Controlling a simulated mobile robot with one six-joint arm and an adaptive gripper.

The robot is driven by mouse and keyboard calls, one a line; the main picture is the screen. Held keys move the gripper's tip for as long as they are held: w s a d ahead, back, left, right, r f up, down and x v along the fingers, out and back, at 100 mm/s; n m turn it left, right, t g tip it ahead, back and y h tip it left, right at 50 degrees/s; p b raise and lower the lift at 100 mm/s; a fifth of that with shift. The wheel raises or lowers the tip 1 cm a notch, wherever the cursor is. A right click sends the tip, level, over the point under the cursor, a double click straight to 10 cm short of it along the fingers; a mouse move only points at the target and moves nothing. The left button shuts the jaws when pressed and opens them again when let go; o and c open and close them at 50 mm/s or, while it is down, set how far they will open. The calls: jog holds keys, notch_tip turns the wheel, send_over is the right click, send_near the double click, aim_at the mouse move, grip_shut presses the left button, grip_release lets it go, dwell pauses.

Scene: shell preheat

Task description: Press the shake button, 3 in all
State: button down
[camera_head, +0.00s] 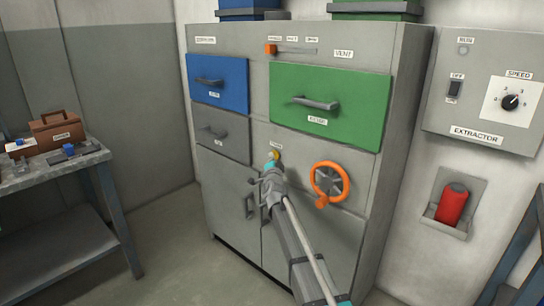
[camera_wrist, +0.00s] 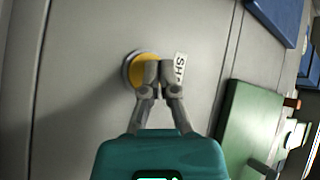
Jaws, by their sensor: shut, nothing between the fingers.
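The shake button is a round yellow button in a dark ring on the grey cabinet front. It shows in the head view (camera_head: 276,155) and in the wrist view (camera_wrist: 141,71), beside a white label (camera_wrist: 180,67) reading "SH", the rest hidden. My gripper (camera_wrist: 158,72) is shut and empty, its fingertips overlapping the right part of the button. I cannot tell whether the tips touch it. In the head view my gripper (camera_head: 271,170) is just below the button, and the arm hides part of the cabinet.
An orange handwheel (camera_head: 330,182) sits right of the button. A green drawer (camera_head: 326,112) with a handle is above, a blue drawer (camera_head: 217,84) at upper left. A red cylinder (camera_head: 453,204) and an extractor panel (camera_head: 484,95) are on the right. A workbench (camera_head: 60,168) stands at left.

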jog(key=shift+w+d, duration=0.25)
jog(key=shift+w, duration=0.1)
dwell(0.6)
jog(key=shift+s, duration=0.1)
jog(key=shift+s+a, duration=0.5)
jog(key=shift+s, duration=0.1)
dwell(0.5)
jog(key=shift+s+a, duration=0.8)
jog(key=shift+s, duration=0.2)
jog(key=shift+s+a, duration=0.75)
jog(key=shift+s, duration=0.25)
dwell(0.8)
jog(key=shift+d+f, duration=0.1)
